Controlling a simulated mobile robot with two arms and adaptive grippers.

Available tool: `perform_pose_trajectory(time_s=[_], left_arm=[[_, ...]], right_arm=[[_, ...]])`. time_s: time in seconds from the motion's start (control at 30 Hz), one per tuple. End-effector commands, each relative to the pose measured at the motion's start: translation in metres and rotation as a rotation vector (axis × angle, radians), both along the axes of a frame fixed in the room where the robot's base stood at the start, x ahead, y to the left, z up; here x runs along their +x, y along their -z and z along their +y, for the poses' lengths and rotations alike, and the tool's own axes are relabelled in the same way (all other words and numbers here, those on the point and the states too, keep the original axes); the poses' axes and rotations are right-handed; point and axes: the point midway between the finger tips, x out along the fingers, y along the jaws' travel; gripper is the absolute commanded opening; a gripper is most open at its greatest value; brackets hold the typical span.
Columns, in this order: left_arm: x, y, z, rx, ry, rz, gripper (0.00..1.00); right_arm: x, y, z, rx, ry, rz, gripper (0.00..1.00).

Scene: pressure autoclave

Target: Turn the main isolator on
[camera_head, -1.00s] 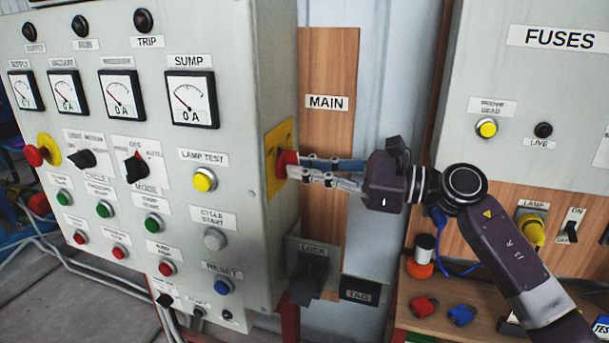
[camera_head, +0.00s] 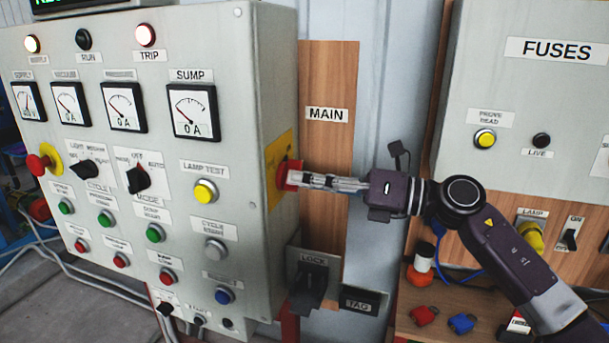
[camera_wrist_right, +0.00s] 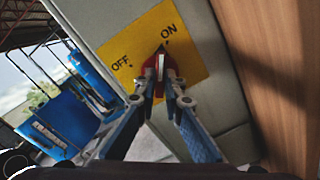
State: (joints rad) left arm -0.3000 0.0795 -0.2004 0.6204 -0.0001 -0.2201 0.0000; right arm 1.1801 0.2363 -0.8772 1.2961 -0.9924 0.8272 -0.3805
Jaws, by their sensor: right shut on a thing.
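The main isolator is a red rotary handle (camera_head: 284,176) on a yellow plate (camera_head: 273,155) on the right side of the grey control panel. In the right wrist view, the plate (camera_wrist_right: 120,48) reads OFF and ON, and the black pointer at the red handle (camera_wrist_right: 161,65) points toward ON. My right gripper (camera_head: 298,179) is shut on the red handle, one finger on each side of it. The gripper also shows in the right wrist view (camera_wrist_right: 164,88). My left gripper is in neither view.
The panel front (camera_head: 110,70) has a lit supply lamp (camera_head: 32,44) and a lit trip lamp (camera_head: 145,35). A fuse box (camera_head: 555,110) and a shelf with padlocks (camera_head: 424,315) stand at right.

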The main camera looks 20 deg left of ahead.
Motion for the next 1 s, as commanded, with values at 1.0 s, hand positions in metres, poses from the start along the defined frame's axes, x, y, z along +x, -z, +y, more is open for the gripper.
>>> perform_pose_trajectory(time_s=[1.0], left_arm=[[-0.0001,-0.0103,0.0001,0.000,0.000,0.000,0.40]], right_arm=[[0.0008,-0.0008,-0.0006,0.009,0.002,0.192,0.16]])
